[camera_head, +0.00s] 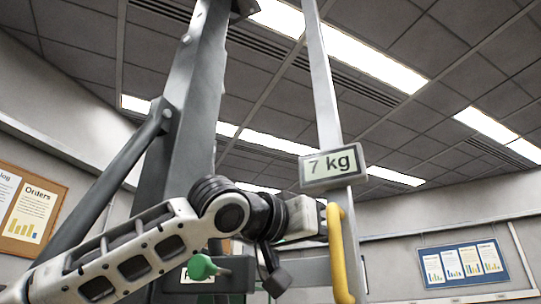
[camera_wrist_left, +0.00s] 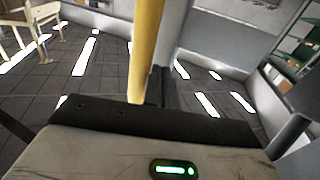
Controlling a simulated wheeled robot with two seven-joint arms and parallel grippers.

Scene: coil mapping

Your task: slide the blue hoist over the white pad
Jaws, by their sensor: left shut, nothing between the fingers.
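No blue hoist and no white pad can be made out in either view. A yellow handle (camera_head: 340,255) is fixed on an upright pale bar with a 7 kg display (camera_head: 333,165). My left gripper (camera_head: 320,218) is at the upper part of this handle, on its left side; it is shut and holds nothing. In the left wrist view the yellow handle (camera_wrist_left: 146,50) runs down to the dark fingers (camera_wrist_left: 157,88). I cannot tell whether they touch it. My right gripper is not in view.
A thick grey column (camera_head: 190,100) with a diagonal brace (camera_head: 105,185) stands behind my left arm. A green knob (camera_head: 202,267) sits low beneath my forearm. Notice boards hang on the left wall (camera_head: 28,210) and back wall (camera_head: 463,263). Open space lies right of the handle.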

